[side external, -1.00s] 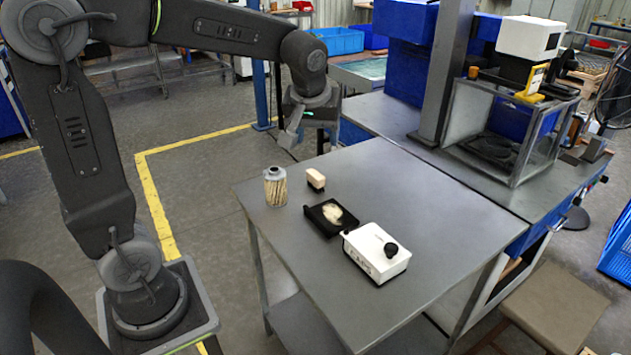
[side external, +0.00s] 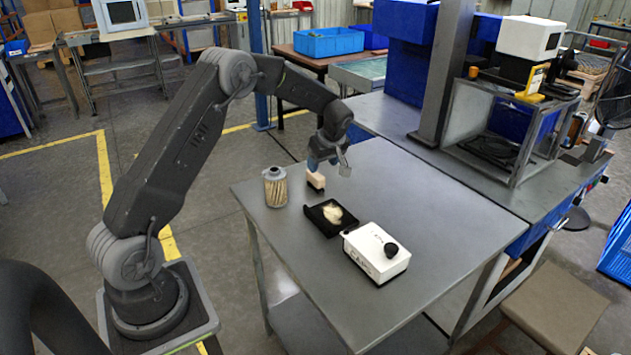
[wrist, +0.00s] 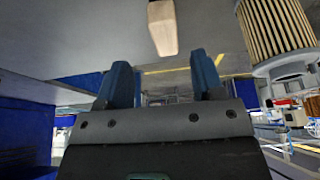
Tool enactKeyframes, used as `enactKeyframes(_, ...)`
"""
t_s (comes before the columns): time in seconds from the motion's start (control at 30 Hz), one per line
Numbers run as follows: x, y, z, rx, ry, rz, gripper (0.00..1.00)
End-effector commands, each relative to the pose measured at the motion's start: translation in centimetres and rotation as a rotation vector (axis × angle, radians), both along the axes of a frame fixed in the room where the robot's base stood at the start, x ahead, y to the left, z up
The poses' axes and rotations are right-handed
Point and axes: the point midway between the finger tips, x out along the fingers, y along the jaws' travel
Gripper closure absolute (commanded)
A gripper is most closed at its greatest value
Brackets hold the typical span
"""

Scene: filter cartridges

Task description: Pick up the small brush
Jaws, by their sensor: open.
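The small brush (side external: 316,181), a pale wooden block with a dark underside, stands on the grey table. In the wrist view, its pale block (wrist: 162,27) is at the top centre, ahead of the gap between my fingers. My gripper (side external: 329,168) is over the table close to the brush and partly overlaps it in the side view. In the wrist view, the two blue fingers of my gripper (wrist: 164,78) are apart with nothing between them. Contact with the brush does not show.
A pleated filter cartridge (side external: 275,188) stands left of the brush; it also shows in the wrist view (wrist: 275,28). A black tray (side external: 317,221) with pale material is in front. A white box (side external: 368,262) carries a black cap (side external: 391,249). The table's right side (side external: 440,210) is clear.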

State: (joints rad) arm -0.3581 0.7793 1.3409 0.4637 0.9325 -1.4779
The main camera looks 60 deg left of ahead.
Motion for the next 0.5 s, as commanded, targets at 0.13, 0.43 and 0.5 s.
enactKeyframes(0.13,0.0,0.9,-2.2,-0.001,0.001,0.0,0.38)
enactKeyframes(0.43,-0.2,1.7,-3.8,0.0,0.001,-0.001,0.38)
enactKeyframes(0.5,-0.4,2.0,-4.6,-0.001,0.002,0.0,0.38)
